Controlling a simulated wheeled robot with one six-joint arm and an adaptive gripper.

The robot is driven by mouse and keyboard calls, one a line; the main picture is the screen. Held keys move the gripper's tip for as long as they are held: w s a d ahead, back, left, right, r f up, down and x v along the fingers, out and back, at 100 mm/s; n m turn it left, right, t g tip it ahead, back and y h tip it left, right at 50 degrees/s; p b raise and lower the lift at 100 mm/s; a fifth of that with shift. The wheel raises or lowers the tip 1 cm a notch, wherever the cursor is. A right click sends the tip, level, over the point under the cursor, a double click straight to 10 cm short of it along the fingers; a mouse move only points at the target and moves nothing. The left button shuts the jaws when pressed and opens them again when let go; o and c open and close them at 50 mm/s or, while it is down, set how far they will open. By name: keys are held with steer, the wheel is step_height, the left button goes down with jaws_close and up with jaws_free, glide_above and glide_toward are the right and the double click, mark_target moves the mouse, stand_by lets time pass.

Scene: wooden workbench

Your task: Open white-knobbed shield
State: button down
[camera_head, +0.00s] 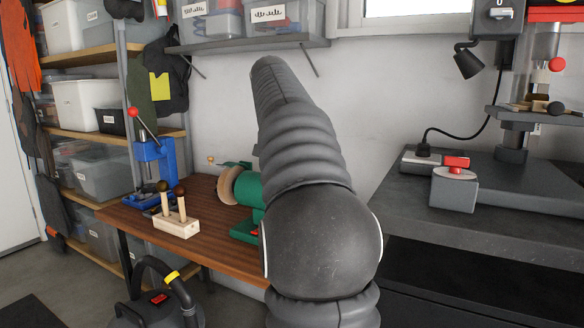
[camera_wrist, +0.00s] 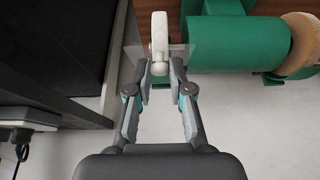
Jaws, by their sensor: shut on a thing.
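A green bench grinder (camera_head: 247,188) stands on the wooden workbench in the head view, partly hidden behind my arm. In the wrist view its green body (camera_wrist: 238,42) is at the upper right. A pale wheel (camera_wrist: 159,30) is at top centre, beside a clear shield (camera_wrist: 182,56). My gripper (camera_wrist: 161,70) has its fingertips closed in on a small white knob (camera_wrist: 160,68) at the shield's edge, just below the wheel in the picture. The fingers partly cover the knob. In the head view my gripper is hidden behind my arm.
A tan wheel (camera_wrist: 301,45) is on the grinder's other end. A wooden block with two dark-knobbed levers (camera_head: 175,219) and a blue press (camera_head: 153,165) stand on the bench (camera_head: 206,240). A dark grey worktop (camera_head: 405,204) is at right. A shelf (camera_head: 245,50) hangs above.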

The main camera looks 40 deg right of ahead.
steer(key=c, duration=1.1)
jaws_free()
steer(key=shift+d, duration=0.1)
steer(key=shift+v, duration=6)
